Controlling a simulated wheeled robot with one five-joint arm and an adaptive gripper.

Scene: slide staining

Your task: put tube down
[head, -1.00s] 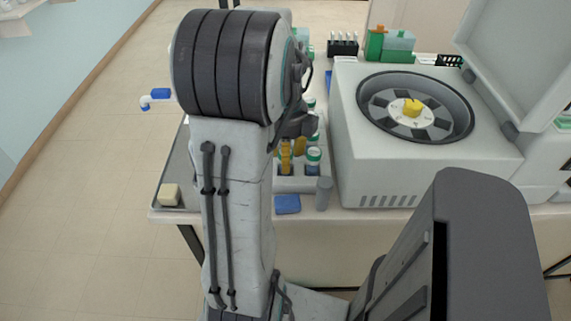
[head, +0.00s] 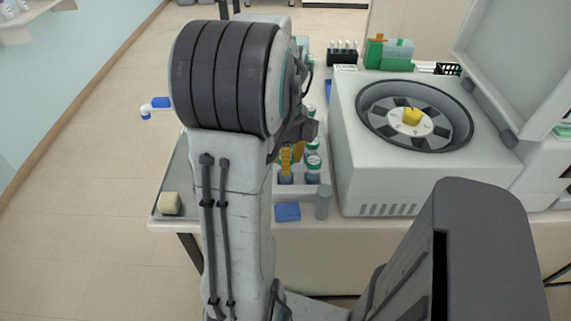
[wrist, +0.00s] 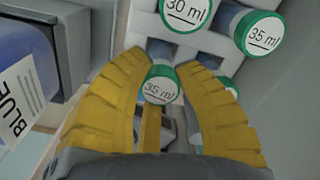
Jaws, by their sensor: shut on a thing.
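My gripper (wrist: 158,80) has its yellow fingers closed around a tube (wrist: 161,88) with a green-rimmed white cap marked 35 ml. The tube's lower part is mostly hidden in the wrist view. The white tube rack (wrist: 140,25) lies around and beyond it, holding other capped tubes, one marked 30 ml (wrist: 187,10) and one marked 35 ml (wrist: 262,36). In the head view my gripper (head: 291,160) is over the left part of the rack (head: 325,178), partly behind my arm. I cannot tell whether the held tube touches the rack.
A centrifuge (head: 365,185) with its lid open stands right of the rack. A blue pad (head: 287,212) and a grey cylinder (head: 323,203) lie at the bench's front edge. A bottle labelled BLUE (wrist: 25,70) is close on the left in the wrist view.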

